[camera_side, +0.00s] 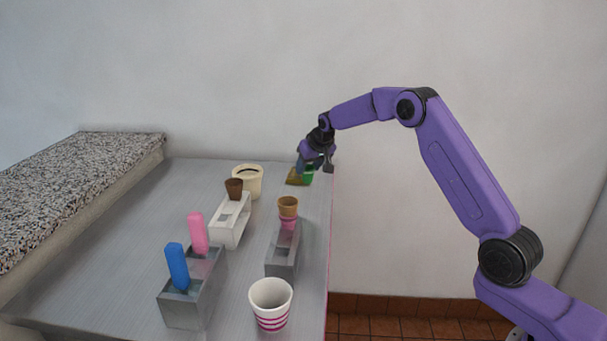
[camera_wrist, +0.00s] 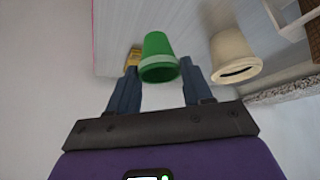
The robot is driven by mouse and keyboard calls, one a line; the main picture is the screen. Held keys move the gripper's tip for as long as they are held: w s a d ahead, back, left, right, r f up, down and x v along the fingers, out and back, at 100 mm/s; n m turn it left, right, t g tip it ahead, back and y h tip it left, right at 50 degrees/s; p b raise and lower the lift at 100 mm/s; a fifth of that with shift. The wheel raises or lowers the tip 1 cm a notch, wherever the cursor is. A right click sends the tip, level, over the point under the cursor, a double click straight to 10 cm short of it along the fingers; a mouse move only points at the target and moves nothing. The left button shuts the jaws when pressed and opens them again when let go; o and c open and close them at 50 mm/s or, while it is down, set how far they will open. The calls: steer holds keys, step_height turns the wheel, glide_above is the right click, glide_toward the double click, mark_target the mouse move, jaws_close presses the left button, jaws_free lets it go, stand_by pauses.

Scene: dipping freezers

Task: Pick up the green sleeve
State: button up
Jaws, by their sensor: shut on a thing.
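The green sleeve (camera_wrist: 158,58) is a tapered green cup shape with a pale band. In the wrist view it sits between the two fingers of my gripper (camera_wrist: 160,80), which is shut on it. In the side view my gripper (camera_side: 313,163) is at the far right corner of the table, and only a small green part of the sleeve (camera_side: 308,176) shows below it. I cannot tell whether the sleeve touches the table.
A tan-yellow item (camera_side: 296,178) is close beside the sleeve. A cream pot (camera_side: 256,184) stands to the left. Nearer are a white rack (camera_side: 230,222), a grey rack (camera_side: 283,257), a grey block (camera_side: 190,308) with blue and pink pieces, and a striped cup (camera_side: 271,310).

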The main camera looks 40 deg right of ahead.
steer(key=s+a+r, duration=0.1)
steer(key=s+r, duration=0.4)
steer(key=s, duration=0.4)
steer(key=shift+s, duration=0.35)
steer(key=s+a, duration=0.3)
steer(key=s, duration=0.6)
steer(key=s+a+m, duration=0.1)
steer(key=s+a, duration=0.2)
steer(key=s, duration=0.6)
steer(key=shift+a+r+h, duration=0.25)
steer(key=shift+r+h, duration=0.15)
steer(key=w+a+r, duration=0.3)
steer(key=a, duration=0.5)
steer(key=w+a+r, duration=0.4)
steer(key=a, duration=0.5)
steer(key=shift+y, duration=0.3)
